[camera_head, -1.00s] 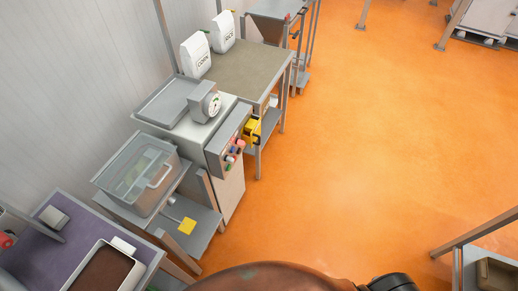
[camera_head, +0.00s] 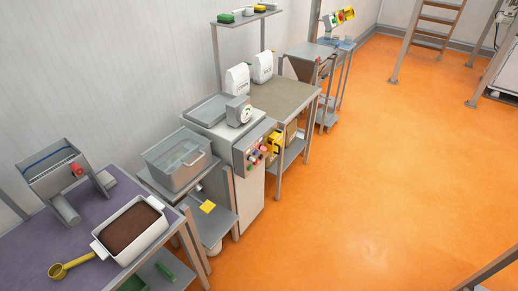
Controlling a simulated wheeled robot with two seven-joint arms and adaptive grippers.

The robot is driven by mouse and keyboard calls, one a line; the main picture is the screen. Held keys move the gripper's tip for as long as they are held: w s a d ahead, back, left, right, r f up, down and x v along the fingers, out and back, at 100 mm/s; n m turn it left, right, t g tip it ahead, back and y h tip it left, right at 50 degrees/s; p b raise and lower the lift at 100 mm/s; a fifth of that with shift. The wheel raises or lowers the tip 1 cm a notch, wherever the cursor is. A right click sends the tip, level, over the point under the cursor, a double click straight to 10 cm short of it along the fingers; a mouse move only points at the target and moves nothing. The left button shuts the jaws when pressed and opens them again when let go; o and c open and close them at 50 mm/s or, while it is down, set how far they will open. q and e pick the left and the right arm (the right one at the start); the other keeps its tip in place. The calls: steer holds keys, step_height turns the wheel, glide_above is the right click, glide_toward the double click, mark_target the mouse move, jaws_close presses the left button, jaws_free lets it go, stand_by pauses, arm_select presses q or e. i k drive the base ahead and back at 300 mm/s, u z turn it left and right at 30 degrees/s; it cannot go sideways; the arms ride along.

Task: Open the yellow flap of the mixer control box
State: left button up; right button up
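A grey control box (camera_head: 248,153) with several coloured buttons is on the front of a pale cabinet, centre of the head view. A small yellow part (camera_head: 274,147) shows at its right end; it could be the flap, but it is too small to tell whether it is open or shut. Another yellow and red unit (camera_head: 346,15) is far back on a stand near the wall. I cannot tell for certain which one is the mixer's. Neither of my grippers is in view.
A purple-topped table (camera_head: 85,232) holds a white tray of brown material and a yellow scoop (camera_head: 70,267). The orange floor (camera_head: 400,150) at right is largely clear.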

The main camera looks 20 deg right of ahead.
mark_target(276, 138)
steer(key=u, duration=0.4)
steer(key=i, duration=1)
steer(key=z, duration=0.4)
